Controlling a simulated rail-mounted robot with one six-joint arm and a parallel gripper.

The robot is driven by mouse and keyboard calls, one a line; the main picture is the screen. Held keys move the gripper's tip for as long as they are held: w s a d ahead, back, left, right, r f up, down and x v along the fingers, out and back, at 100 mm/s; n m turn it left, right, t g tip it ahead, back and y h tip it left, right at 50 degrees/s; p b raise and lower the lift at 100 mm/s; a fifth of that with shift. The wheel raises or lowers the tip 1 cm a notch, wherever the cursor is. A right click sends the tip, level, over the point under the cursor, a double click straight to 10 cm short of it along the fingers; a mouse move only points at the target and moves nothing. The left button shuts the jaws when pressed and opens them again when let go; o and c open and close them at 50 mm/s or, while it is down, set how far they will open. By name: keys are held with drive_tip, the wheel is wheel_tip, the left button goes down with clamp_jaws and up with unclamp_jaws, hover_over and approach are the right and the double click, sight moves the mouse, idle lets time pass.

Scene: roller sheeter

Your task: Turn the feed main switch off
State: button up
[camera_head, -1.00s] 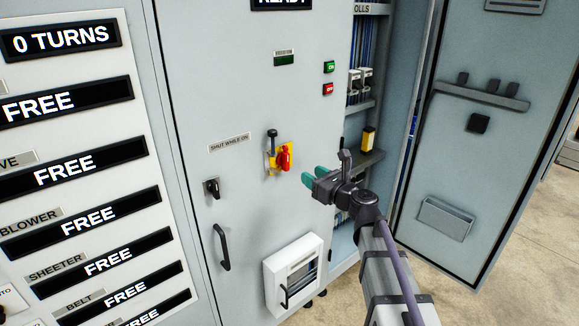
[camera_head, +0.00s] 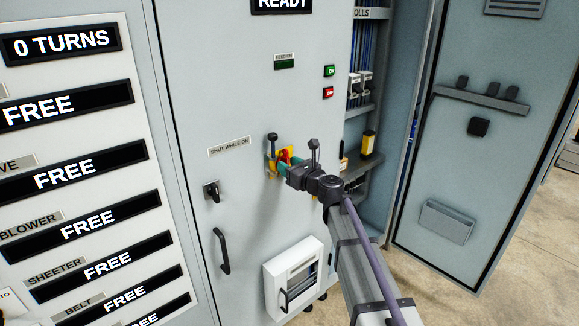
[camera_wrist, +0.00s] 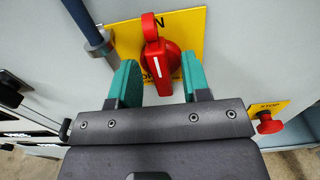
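The main switch is a red rotary handle (camera_wrist: 158,62) on a yellow plate (camera_wrist: 187,28), on the grey cabinet door. In the wrist view its white line stands close to upright, and the lettering on the plate is partly hidden. In the head view the red handle (camera_head: 285,155) shows just past my fingertips. My gripper (camera_wrist: 160,85) is open, with one green finger on each side of the handle's lower part. The fingers look apart from the handle, with a gap on both sides. In the head view my gripper (camera_head: 284,168) covers part of the yellow plate.
A dark lever (camera_wrist: 92,30) stands left of the plate. A red stop button (camera_wrist: 268,123) on a yellow plate is at lower right. In the head view, a key switch (camera_head: 211,191), a door handle (camera_head: 221,250) and a white box (camera_head: 293,276) are nearby. An open cabinet door (camera_head: 470,150) is at right.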

clamp_jaws()
drive_tip(key=shift+n, duration=0.4)
drive_tip(key=n, duration=1.7)
drive_tip(key=shift+s+a+f+b, duration=0.2)
drive_tip(key=shift+f+b, duration=0.1)
idle(0.4)
drive_tip(key=shift+o, duration=0.2)
unclamp_jaws()
